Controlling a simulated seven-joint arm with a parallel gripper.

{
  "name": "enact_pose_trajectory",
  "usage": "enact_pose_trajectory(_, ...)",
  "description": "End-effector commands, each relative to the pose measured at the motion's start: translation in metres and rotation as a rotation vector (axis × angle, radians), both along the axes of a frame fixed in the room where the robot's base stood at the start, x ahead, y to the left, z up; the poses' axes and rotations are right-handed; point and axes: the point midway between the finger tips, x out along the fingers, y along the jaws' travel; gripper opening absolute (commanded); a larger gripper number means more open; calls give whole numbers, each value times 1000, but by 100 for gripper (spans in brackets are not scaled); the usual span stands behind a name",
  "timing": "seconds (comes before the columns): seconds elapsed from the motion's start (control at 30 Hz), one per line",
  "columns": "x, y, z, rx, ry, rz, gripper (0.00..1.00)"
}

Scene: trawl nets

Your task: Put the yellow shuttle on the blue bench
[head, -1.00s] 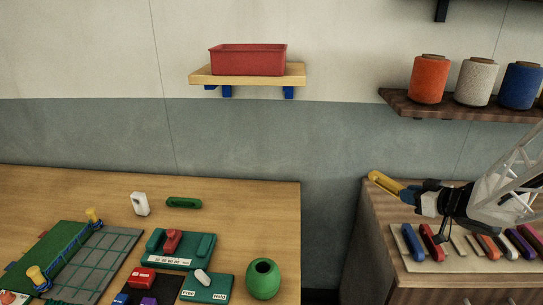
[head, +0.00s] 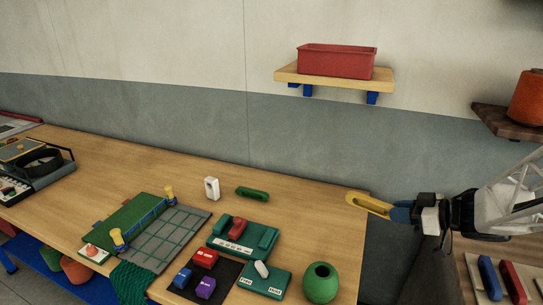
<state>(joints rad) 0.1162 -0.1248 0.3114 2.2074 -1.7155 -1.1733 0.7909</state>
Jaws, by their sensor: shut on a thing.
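My gripper (head: 402,211) is shut on the yellow shuttle (head: 369,204), holding it by its right end with the free end pointing left. The shuttle is in the air and overlaps the far right corner of the bench in the picture; its height above the top is hard to tell. The bench (head: 125,168) has a wooden top, with blue framework (head: 62,287) showing below at the lower left. A green shuttle (head: 252,194) lies on the bench near a white upright block (head: 212,188).
Toward the bench's front are a green net board (head: 135,218), a green tray (head: 262,238) with a red piece, colored blocks on a dark mat and a green round pot (head: 320,283). A rack with shuttles (head: 488,275) is at the lower right. The bench's back middle is clear.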

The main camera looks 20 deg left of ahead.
Motion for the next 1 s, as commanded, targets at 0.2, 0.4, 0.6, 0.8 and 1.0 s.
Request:
enact_pose_trajectory(0.2, -16, 43, -1, -2, 9, 138, 0)
enact_pose_trajectory(0.4, -29, 69, -1, -4, 17, 229, 0)
enact_pose_trajectory(0.6, -38, 84, -13, -4, 28, 285, 0)
enact_pose_trajectory(0.8, -38, 84, -59, -4, 28, 283, 0)
enact_pose_trajectory(1.0, -38, 84, -105, -4, 28, 282, 0)
